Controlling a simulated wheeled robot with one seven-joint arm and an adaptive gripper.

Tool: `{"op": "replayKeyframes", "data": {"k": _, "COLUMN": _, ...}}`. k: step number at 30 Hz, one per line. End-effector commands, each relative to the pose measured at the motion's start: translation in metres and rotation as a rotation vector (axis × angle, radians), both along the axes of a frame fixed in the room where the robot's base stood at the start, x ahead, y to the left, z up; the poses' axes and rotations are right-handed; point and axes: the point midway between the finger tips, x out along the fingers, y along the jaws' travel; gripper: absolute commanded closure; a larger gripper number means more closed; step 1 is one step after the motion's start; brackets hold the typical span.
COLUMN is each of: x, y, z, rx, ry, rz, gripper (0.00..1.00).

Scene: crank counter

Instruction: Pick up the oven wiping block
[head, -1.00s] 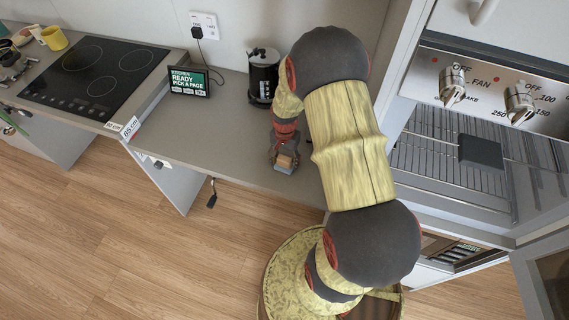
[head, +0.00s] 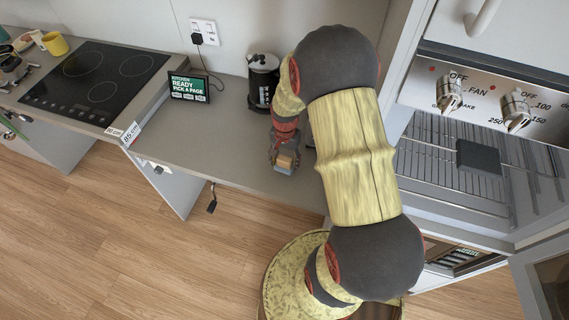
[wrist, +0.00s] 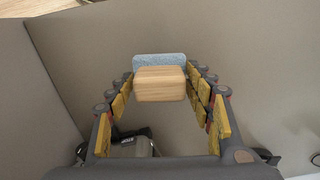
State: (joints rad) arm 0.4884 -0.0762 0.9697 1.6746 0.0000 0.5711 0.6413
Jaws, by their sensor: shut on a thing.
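The wiping block has a pale wooden top and a blue-grey pad. In the wrist view the block (wrist: 160,84) sits between my fingertips, with the pad showing along its far edge. My gripper (wrist: 160,78) is shut on its two sides. In the head view the block (head: 285,161) is small, at the counter's front part, held by my gripper (head: 284,163). Whether the pad touches the counter cannot be told.
A dark canister (head: 262,82) and a small display (head: 189,88) stand behind on the counter (head: 230,150). A cooktop (head: 95,80) is at left. The open oven (head: 440,165) at right has a rack with a dark block (head: 478,157) on it.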

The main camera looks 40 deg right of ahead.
Motion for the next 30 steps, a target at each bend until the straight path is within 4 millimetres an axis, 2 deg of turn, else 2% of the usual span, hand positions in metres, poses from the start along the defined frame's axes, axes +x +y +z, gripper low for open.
{"op": "replayKeyframes", "data": {"k": 9, "x": -0.045, "y": 0.012, "z": 0.057, "rx": 0.000, "ry": -0.001, "rz": -0.001, "gripper": 0.73}}
{"op": "replayKeyframes", "data": {"k": 15, "x": -0.083, "y": 0.022, "z": 0.071, "rx": 0.000, "ry": 0.001, "rz": -0.002, "gripper": 0.73}}
{"op": "replayKeyframes", "data": {"k": 21, "x": -0.110, "y": 0.029, "z": 0.083, "rx": 0.000, "ry": 0.001, "rz": -0.002, "gripper": 0.73}}
{"op": "replayKeyframes", "data": {"k": 30, "x": -0.129, "y": 0.034, "z": 0.091, "rx": 0.000, "ry": 0.001, "rz": -0.001, "gripper": 0.73}}
